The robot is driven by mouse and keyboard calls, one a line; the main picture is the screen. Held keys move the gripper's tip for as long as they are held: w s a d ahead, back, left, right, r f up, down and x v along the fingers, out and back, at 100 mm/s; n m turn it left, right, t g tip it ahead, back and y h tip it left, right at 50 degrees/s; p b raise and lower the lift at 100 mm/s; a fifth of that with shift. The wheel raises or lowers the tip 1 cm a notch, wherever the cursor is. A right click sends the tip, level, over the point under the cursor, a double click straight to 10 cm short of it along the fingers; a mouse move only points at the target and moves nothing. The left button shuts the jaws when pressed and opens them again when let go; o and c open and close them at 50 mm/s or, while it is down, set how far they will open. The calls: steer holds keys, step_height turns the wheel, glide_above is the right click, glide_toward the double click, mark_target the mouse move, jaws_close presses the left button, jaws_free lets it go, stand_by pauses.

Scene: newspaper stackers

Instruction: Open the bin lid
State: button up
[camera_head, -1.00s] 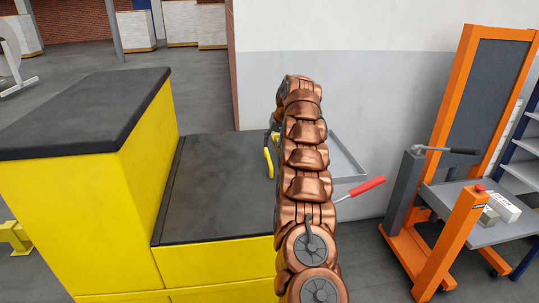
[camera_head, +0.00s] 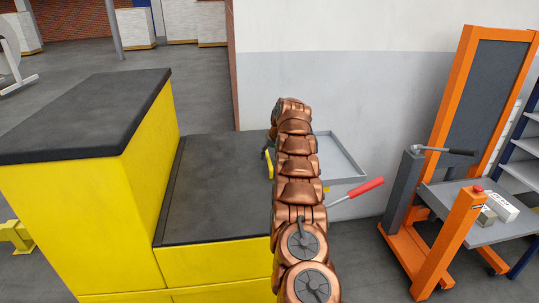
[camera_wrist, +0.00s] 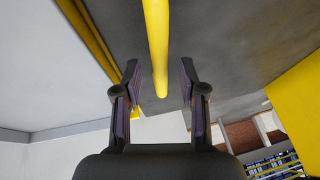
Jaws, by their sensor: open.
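The yellow bin (camera_head: 215,264) has a flat dark lid (camera_head: 215,195) on its lower section, lying closed. A yellow handle bar (camera_head: 269,163) at the lid's right side is mostly hidden behind my copper arm. In the wrist view the yellow bar (camera_wrist: 157,45) runs down from the top edge and ends between the fingers. My gripper (camera_wrist: 160,75) is open, with one dark finger on each side of the bar and a visible gap on both sides. The dark lid surface (camera_wrist: 225,50) lies behind the bar. My gripper is mostly hidden in the head view.
The bin's taller black-topped section (camera_head: 85,110) stands at left. A grey tray (camera_head: 345,160) and a red-handled lever (camera_head: 365,188) are right of my arm, by the white wall. An orange trolley (camera_head: 465,225) stands farther right. Open floor (camera_head: 195,80) lies behind the bin.

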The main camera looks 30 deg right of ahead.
steer(key=shift+c, duration=0.2)
jaws_close()
stand_by(0.4)
